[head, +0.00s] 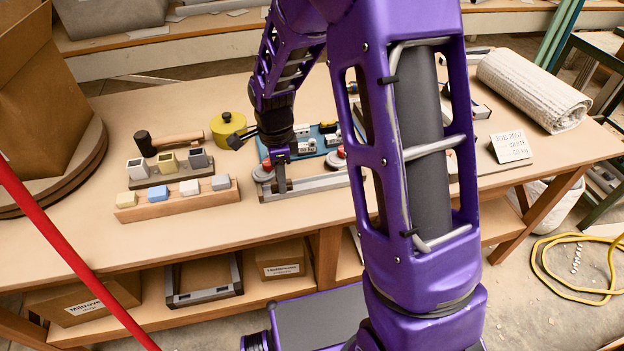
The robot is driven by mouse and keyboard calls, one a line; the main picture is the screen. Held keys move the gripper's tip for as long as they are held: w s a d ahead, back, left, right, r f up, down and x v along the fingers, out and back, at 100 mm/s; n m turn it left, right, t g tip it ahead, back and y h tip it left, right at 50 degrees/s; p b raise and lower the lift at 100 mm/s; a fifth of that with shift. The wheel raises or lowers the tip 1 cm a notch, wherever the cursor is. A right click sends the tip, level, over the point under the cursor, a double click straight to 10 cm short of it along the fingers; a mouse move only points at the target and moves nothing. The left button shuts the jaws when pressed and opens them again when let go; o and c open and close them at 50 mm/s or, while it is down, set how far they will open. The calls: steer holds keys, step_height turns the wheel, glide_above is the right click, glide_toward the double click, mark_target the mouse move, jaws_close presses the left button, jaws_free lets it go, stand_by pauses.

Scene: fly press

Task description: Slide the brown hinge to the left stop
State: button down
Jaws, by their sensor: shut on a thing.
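A grey metal slide rail (318,183) lies along the front middle of the bench. A round grey piece with a red top (262,172) is at its left end, and another red-topped piece (335,160) is farther right. My gripper (281,180) points down at the left part of the rail, just right of the left round piece. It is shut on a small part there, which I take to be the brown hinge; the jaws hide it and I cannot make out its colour. My arm hides the right part of the rail.
A blue tray (268,149) with small blocks is behind the rail. Left are a wooden rack (178,200) of coloured blocks, a hammer (168,142) and a yellow-green pot (228,127). A sign (510,147) and rolled towel (535,88) are at right.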

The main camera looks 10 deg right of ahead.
steer(key=shift+a, duration=0.1)
steer(key=shift+a, duration=0.75)
steer(key=c, duration=0.6)
jaws_free()
steer(key=shift+c, duration=1.4)
steer(key=shift+r, duration=0.15)
steer(key=shift+r+p, duration=2.55)
steer(key=shift+r, duration=0.85)
